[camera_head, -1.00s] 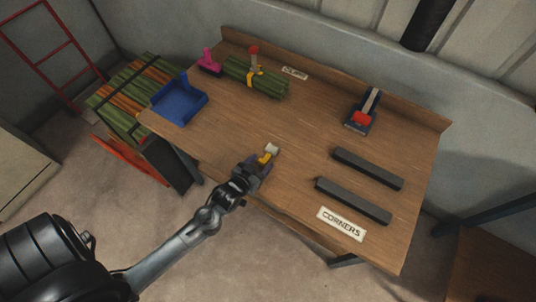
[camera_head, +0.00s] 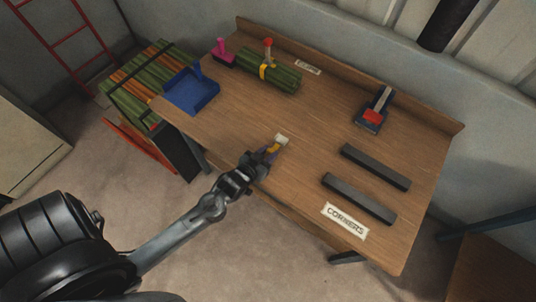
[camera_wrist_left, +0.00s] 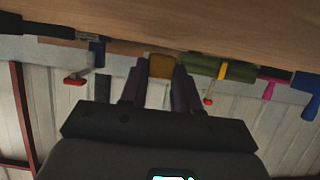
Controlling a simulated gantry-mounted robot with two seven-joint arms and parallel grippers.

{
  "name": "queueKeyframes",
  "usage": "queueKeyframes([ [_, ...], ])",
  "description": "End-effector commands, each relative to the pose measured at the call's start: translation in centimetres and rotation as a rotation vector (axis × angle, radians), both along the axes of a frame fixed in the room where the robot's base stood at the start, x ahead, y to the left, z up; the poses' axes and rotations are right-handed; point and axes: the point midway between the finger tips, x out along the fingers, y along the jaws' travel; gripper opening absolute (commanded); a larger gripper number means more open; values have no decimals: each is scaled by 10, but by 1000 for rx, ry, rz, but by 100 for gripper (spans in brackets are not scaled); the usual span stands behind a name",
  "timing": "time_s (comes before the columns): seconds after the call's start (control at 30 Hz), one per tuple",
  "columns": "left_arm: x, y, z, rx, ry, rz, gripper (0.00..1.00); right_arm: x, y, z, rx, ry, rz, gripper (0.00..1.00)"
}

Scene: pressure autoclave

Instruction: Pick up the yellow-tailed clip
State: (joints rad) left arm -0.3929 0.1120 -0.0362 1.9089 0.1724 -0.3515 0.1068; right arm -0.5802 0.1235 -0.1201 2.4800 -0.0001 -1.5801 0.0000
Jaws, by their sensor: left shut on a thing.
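The yellow-tailed clip shows in the head view as a pale head (camera_head: 282,139) with a yellow tail (camera_head: 273,148), near the front edge of the wooden bench (camera_head: 300,190). My left gripper (camera_head: 265,155) is shut on its tail from the front side, and the pale head points away from the gripper. In the left wrist view the yellow tail (camera_wrist_left: 162,67) sits between the two dark fingers of my left gripper (camera_wrist_left: 160,78). Whether the clip touches the bench top cannot be told. My right gripper is not in view.
A red-and-blue device (camera_head: 369,118) stands at the back right. Two dark bars (camera_head: 375,167) lie at right. The bench middle is clear.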

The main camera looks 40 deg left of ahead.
Motion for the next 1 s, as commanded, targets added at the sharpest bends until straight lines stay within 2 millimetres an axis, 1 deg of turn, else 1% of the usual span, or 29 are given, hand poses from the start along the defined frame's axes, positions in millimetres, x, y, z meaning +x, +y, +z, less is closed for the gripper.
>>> queueKeyframes([
  [0.03,1,0,12,1,-4,0,1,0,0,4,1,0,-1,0],
  [0.1,1,-4,24,-2,-4,-1,1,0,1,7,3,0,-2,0],
  [0.17,1,-19,29,-6,-4,-2,1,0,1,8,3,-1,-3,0],
  [0.4,2,-67,58,-5,-3,-1,1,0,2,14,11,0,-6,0],
  [0.6,3,-97,77,-3,-2,-1,1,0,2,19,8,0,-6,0],
  [0.8,3,-113,85,-1,-2,0,1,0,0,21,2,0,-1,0],
  [1.0,3,-117,87,0,-1,0,1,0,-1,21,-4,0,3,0],
])
